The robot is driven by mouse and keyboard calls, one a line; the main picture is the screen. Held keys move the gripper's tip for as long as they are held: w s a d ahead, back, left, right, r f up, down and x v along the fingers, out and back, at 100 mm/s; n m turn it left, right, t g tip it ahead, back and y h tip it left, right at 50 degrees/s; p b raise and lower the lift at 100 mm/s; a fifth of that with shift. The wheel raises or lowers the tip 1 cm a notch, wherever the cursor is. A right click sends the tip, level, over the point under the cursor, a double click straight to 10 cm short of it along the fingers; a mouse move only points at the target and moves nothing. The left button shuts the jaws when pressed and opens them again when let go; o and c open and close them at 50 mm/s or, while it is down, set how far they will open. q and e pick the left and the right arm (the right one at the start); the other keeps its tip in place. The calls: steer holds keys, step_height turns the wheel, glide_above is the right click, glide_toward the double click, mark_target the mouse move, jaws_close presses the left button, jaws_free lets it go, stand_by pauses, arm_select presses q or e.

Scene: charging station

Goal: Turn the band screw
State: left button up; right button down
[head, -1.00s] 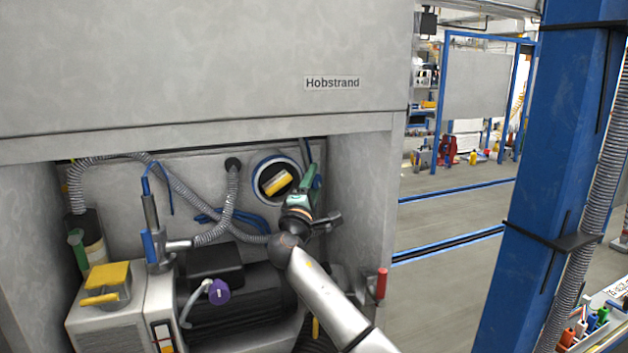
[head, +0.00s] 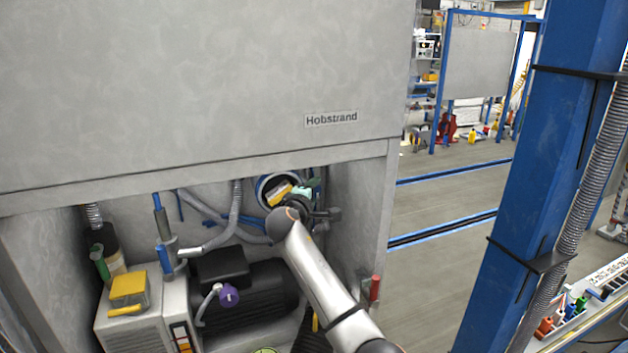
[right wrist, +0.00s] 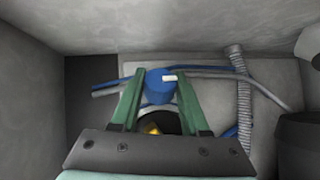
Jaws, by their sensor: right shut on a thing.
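The band screw (right wrist: 160,84) is a blue round knob with a white mark, on a band around a round opening in the recess's back wall. In the head view the opening's blue-edged ring (head: 262,188) shows, with a yellow thing (head: 279,191) inside it. My right gripper (head: 308,186) is at the right of this ring, partly hidden by its own wrist. In the right wrist view its green fingers (right wrist: 159,80) stand on either side of the blue knob, shut on it. The knob is hidden in the head view. My left gripper is out of view.
Grey hoses (head: 229,222) run left of the ring. A black motor-like unit (head: 250,303) with a purple knob (head: 229,295) stands below. A yellow-topped box (head: 128,291) is at left. The recess's right wall (head: 357,215) is close to my right arm.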

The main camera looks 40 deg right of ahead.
steer(key=shift+f, duration=0.1)
stand_by(0.4)
steer(key=shift+c, duration=2.1)
jaws_free()
steer(key=shift+a, duration=0.1)
steer(key=b+v, duration=0.1)
steer(key=v, duration=1.1)
steer(key=shift+s+r, duration=0.15)
steer(key=shift+r, duration=0.05)
steer(key=shift+a, duration=0.1)
